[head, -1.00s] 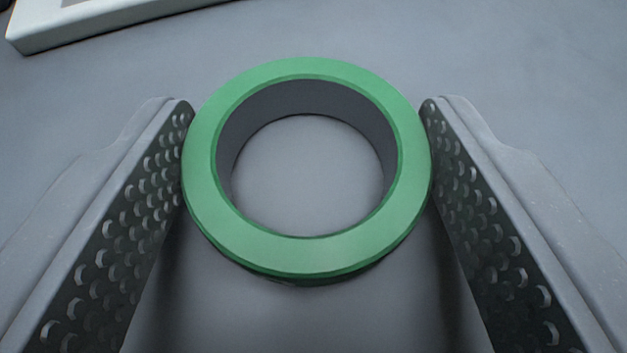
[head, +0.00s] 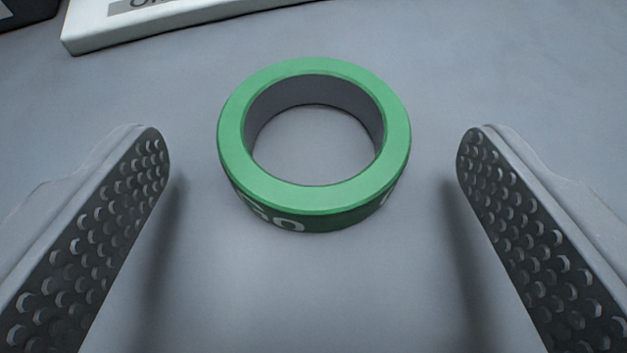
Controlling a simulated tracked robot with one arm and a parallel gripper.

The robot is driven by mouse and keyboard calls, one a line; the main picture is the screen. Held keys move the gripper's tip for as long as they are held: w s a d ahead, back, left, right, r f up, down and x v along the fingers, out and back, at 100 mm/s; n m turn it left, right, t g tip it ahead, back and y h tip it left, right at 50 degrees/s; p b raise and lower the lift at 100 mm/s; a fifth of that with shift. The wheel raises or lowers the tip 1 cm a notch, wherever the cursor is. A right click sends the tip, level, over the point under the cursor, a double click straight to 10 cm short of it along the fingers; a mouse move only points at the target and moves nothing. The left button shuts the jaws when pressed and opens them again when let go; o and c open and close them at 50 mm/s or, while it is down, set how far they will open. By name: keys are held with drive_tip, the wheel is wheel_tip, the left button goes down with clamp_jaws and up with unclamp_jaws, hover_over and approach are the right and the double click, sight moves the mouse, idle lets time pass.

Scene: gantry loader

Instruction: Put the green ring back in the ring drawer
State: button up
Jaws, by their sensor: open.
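The green ring (head: 315,198) lies flat on a grey surface in the upper middle of the head view. It has a dark inner wall, and pale lettering shows on its outer side. My gripper (head: 314,150) is open, with one studded finger on each side of the view. There is a clear gap between each finger and the ring, and the fingers touch nothing. The ring drawer cannot be made out in this view.
A white slab-like object (head: 88,36) with a grey label, its lettering cut off, lies along the top left edge. A dark object (head: 28,10) is in the top left corner. The grey surface (head: 530,80) around the ring is clear.

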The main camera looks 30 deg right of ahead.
drive_tip(key=v, duration=0.9)
drive_tip(key=shift+s, duration=0.15)
drive_tip(key=shift+a+r, duration=0.1)
drive_tip(key=w+a+r+n+t+y, duration=0.1)
drive_tip(key=w+a+r, duration=0.25)
drive_tip(key=r, duration=0.55)
drive_tip(key=w+a+r+n+t+y, duration=0.2)
drive_tip(key=w+a+r, duration=0.15)
drive_tip(key=r, duration=0.45)
drive_tip(key=s+a+r+n+y, duration=0.1)
drive_tip(key=a+r, duration=0.4)
drive_tip(key=r, duration=0.3)
drive_tip(key=s+a+r+y, duration=0.1)
drive_tip(key=s+a+r, duration=0.1)
drive_tip(key=a+r, duration=0.3)
drive_tip(key=s+a+r+n+y, duration=0.1)
drive_tip(key=a+r, duration=0.4)
drive_tip(key=r, duration=0.6)
drive_tip(key=shift+s+a+r+n+t, duration=0.25)
drive_tip(key=shift+s+n+t, duration=0.05)
drive_tip(key=shift+s+t, duration=0.15)
drive_tip(key=shift+o, duration=0.4)
drive_tip(key=s+a+r+y, duration=0.1)
drive_tip(key=s+a+r, duration=0.5)
drive_tip(key=s+r, duration=0.3)
drive_tip(key=shift+a+r+n, duration=0.25)
drive_tip(key=shift+r+n, duration=0.15)
drive_tip(key=shift+r, duration=0.2)
drive_tip(key=shift+f, duration=0.1)
drive_tip(key=shift+c, duration=0.3)
